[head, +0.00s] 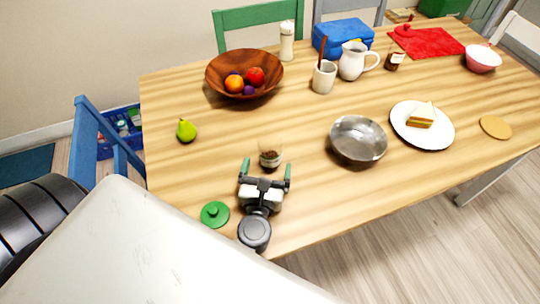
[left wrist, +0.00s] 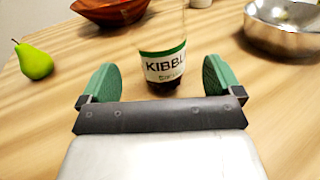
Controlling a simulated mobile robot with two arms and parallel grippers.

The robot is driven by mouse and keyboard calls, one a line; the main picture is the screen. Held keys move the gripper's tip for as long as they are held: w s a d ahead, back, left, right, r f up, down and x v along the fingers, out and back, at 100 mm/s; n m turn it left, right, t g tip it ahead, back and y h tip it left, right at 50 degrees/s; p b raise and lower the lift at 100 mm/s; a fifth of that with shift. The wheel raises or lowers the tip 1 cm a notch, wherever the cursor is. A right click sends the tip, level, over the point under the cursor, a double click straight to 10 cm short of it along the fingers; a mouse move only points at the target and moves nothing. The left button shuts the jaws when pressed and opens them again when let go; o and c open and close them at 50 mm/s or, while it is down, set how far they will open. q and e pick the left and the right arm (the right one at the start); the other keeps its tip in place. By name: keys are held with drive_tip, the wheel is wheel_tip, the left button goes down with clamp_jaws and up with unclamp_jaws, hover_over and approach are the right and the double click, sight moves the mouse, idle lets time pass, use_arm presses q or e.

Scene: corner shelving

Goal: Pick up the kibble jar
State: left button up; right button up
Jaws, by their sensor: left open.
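The kibble jar (head: 270,156) is a small clear jar with dark contents, upright on the wooden table near its front left. In the left wrist view the kibble jar (left wrist: 164,62) shows a white label with a green band reading "KIBBL". My left gripper (head: 265,171) is open, its green-padded fingers pointing at the jar. In the left wrist view the left gripper (left wrist: 161,80) has the jar just beyond and between its fingertips, with visible gaps at both sides. A green knobbed lid (head: 214,214) lies on the table left of the gripper. My right gripper is not seen.
A green pear (head: 186,130) is left of the jar, and a metal bowl (head: 358,140) is to its right. A wooden fruit bowl (head: 244,76) stands behind. A white plate (head: 422,125) with a sandwich is farther right. Bare table (head: 300,200) lies right of the gripper.

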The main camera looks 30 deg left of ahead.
sight(272, 143)
use_arm(q)
drive_tip(key=p+x, duration=0.1)
drive_tip(key=x, duration=0.4)
drive_tip(key=shift+w+a, duration=0.1)
drive_tip(key=c, duration=1.2)
drive_tip(key=shift+r, duration=0.2)
